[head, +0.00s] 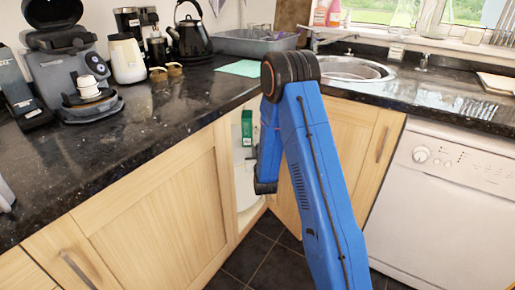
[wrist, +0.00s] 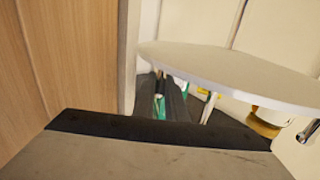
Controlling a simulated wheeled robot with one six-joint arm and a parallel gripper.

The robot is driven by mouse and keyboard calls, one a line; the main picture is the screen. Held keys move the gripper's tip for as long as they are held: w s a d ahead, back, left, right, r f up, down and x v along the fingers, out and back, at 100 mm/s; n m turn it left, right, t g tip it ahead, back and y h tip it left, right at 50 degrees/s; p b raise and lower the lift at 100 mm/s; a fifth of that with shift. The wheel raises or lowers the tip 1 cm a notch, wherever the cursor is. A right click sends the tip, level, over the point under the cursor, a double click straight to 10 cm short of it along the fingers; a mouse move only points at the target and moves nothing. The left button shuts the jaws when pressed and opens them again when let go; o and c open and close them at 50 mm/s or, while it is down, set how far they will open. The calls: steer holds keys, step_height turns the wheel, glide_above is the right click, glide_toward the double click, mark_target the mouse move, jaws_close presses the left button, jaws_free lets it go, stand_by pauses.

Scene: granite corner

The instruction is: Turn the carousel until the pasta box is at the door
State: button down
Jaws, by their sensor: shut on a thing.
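The carousel is inside the open corner cabinet. A white shelf of it (head: 250,198) shows in the head view, low behind my arm. In the wrist view a white carousel shelf (wrist: 225,68) spans the upper right, with thin metal posts below it. In the head view the fingers are hidden. A green box (head: 247,127) stands upright in the cabinet opening; its label is too small to tell whether it is the pasta box.
A wooden cabinet panel (wrist: 60,60) is close on the left in the wrist view. The black worktop (head: 150,135) overhangs the opening. A dishwasher (head: 445,205) stands to the right.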

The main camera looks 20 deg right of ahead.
steer(key=s+a, duration=0.2)
steer(key=a, duration=0.1)
steer(key=c, duration=2.1)
jaws_free()
